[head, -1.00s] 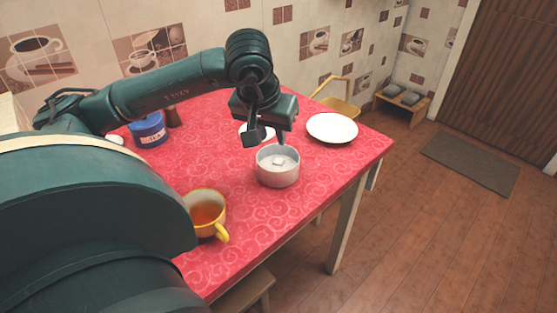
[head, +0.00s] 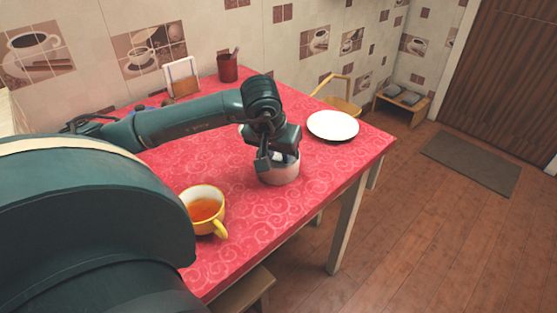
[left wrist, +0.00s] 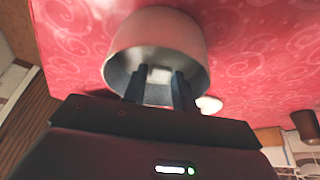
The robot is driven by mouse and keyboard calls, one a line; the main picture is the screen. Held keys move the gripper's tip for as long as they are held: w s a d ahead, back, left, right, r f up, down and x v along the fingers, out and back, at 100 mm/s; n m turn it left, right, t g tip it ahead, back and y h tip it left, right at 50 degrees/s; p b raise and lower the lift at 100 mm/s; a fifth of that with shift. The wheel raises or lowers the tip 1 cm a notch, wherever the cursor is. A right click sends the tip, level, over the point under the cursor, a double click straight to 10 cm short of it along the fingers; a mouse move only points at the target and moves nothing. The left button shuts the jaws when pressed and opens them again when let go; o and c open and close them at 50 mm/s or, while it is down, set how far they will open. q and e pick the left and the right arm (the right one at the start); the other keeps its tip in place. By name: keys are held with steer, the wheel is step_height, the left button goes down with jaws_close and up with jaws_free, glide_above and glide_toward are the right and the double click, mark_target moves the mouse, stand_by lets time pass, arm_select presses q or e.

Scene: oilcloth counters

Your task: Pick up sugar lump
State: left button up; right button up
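The sugar lump, a small white cube (left wrist: 160,75), lies in the grey-white bowl (head: 282,177), whose inside also shows in the left wrist view (left wrist: 118,72). In the head view the lump is hidden by my gripper. My left gripper (head: 277,166) is down at the bowl, its fingers reaching inside the rim. In the left wrist view its two dark fingers (left wrist: 160,78) are spread, one on each side of the lump, with slight gaps; I cannot tell if they touch it. My right gripper is not in view.
A yellow cup of tea (head: 206,210) stands at the near side of the red table (head: 245,225). A white plate (head: 332,126) lies right of the bowl. The cloth around the bowl's front is clear.

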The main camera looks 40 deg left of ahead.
arm_select(q)
steer(key=shift+c, duration=0.6)
jaws_close()
steer(key=shift+r, duration=0.1)
